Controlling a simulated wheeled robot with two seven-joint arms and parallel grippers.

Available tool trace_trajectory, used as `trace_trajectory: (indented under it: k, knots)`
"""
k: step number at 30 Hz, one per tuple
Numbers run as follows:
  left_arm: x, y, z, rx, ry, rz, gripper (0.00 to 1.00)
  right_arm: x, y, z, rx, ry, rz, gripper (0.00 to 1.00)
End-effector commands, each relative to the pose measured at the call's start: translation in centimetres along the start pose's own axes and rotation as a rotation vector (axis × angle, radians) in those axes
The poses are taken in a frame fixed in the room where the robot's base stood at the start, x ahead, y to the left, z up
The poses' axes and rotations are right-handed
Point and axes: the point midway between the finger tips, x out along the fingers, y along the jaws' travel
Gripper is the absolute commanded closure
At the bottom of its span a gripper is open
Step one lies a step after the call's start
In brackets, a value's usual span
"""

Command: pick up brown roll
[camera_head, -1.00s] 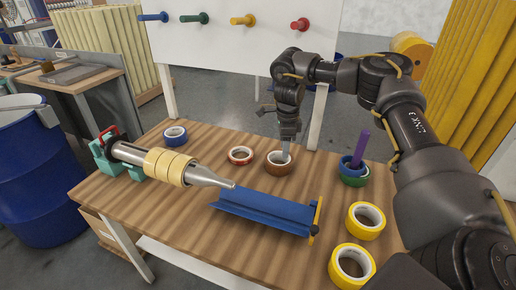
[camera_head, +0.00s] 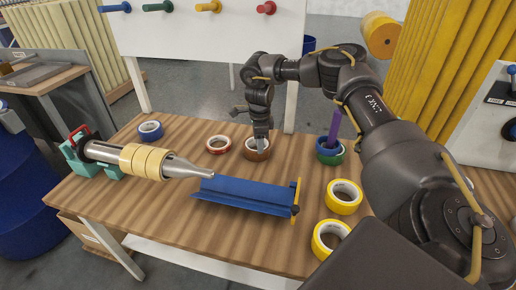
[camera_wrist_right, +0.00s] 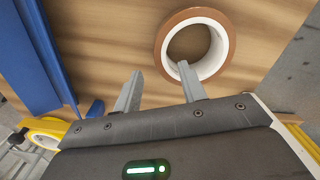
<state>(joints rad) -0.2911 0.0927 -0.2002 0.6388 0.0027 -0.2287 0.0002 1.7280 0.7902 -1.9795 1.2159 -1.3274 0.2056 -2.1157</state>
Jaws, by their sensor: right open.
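The brown roll (camera_head: 256,156) lies flat on the wooden table, and it also shows in the right wrist view (camera_wrist_right: 164,42) as a brown ring with a white core. My right gripper (camera_head: 261,145) points down at it from above. In the right wrist view the open fingers (camera_wrist_right: 160,67) sit at the roll's near wall. One fingertip is over the inner edge of the hole and the other is outside the ring. I cannot tell whether they touch it. My left gripper is not in view.
A red roll (camera_head: 219,149) lies just left of the brown one. A blue tray (camera_head: 245,195) is in front. Green and blue rolls around a purple peg (camera_head: 333,128) stand to the right. Yellow rolls (camera_head: 343,207) lie near the front. A spindle (camera_head: 185,167) carries tan rolls.

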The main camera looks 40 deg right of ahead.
Motion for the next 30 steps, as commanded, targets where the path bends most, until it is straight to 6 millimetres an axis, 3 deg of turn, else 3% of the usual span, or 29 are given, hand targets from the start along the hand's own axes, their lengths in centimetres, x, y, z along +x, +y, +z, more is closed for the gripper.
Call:
trace_trajectory:
  k: [9, 17, 27, 30]
  knots:
    - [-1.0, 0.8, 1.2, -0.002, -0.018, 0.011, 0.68, 4.2, 0.1, 0.1, 0.001, 0.003, 0.002, 0.59]
    - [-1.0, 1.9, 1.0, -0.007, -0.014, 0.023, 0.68, 4.5, 0.1, 0.1, 0.001, 0.002, 0.001, 0.59]
    - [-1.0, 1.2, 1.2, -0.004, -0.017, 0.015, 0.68, 4.5, 0.1, 0.1, 0.001, 0.002, 0.001, 1.0]
    - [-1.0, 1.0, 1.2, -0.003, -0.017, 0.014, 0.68, 4.5, 0.1, 0.1, 0.001, 0.002, 0.001, 1.0]
